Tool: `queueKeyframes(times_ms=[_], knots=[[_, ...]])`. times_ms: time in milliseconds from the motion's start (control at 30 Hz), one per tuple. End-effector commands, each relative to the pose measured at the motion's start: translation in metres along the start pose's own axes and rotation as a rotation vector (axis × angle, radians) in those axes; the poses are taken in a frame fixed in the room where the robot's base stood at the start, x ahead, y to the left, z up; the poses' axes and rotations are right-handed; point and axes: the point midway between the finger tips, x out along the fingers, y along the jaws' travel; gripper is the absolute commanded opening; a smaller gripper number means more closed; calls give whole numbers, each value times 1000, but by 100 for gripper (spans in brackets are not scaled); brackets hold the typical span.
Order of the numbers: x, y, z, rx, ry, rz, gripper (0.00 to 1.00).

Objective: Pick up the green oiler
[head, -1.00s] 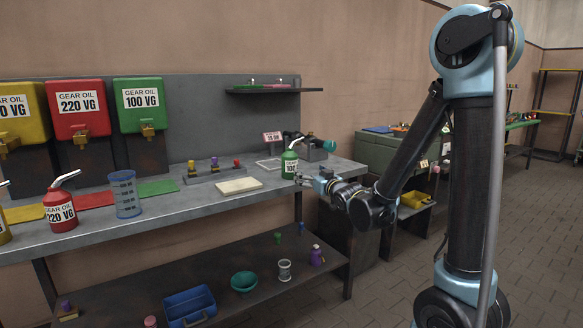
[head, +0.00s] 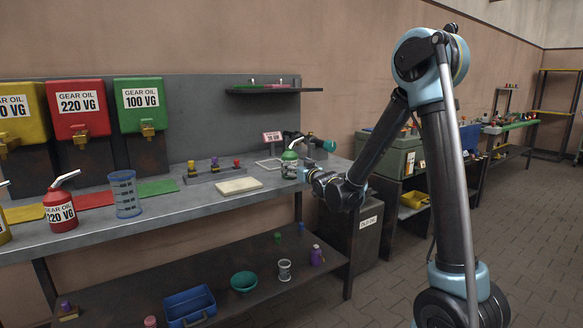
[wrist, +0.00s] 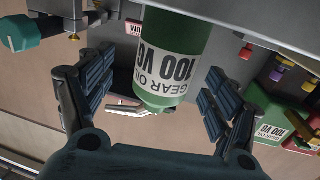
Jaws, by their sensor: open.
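The green oiler (head: 289,158) stands upright on the workbench near its right end. It has a white label reading GEAR OIL 100 VG and a pale spout. My gripper (head: 302,172) is at the oiler's right front side and covers part of its lower body. In the wrist view the oiler (wrist: 168,65) appears upside down, between the two ribbed fingers of my gripper (wrist: 155,95). The fingers are open, with visible gaps on both sides of the oiler.
The grey workbench (head: 190,200) carries a red oiler (head: 61,210), a blue measuring jug (head: 125,194) and a pale pad (head: 239,186). A grey device with a teal end (head: 327,145) stands just behind the green oiler. A green dispenser (head: 141,105) hangs at the back.

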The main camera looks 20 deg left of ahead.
Motion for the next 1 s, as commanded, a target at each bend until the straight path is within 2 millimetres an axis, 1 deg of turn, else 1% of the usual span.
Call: queueKeyframes(times_ms=[300, 400, 567, 667, 700, 767, 800, 833, 867, 1000], knots=[[41, -2, 2, 0, 1, -1, 82], [45, -2, 2, 2, 2, -1, 82], [44, -5, 2, 0, 3, 1, 82], [44, -6, 2, 0, 4, 2, 61], [44, -6, 2, 0, 4, 2, 52], [44, -6, 2, 0, 4, 2, 39], [44, -6, 2, 0, 4, 2, 30], [44, -6, 2, 0, 4, 2, 23], [44, -6, 2, 0, 4, 2, 19], [44, -6, 1, 1, 4, 3, 19]])
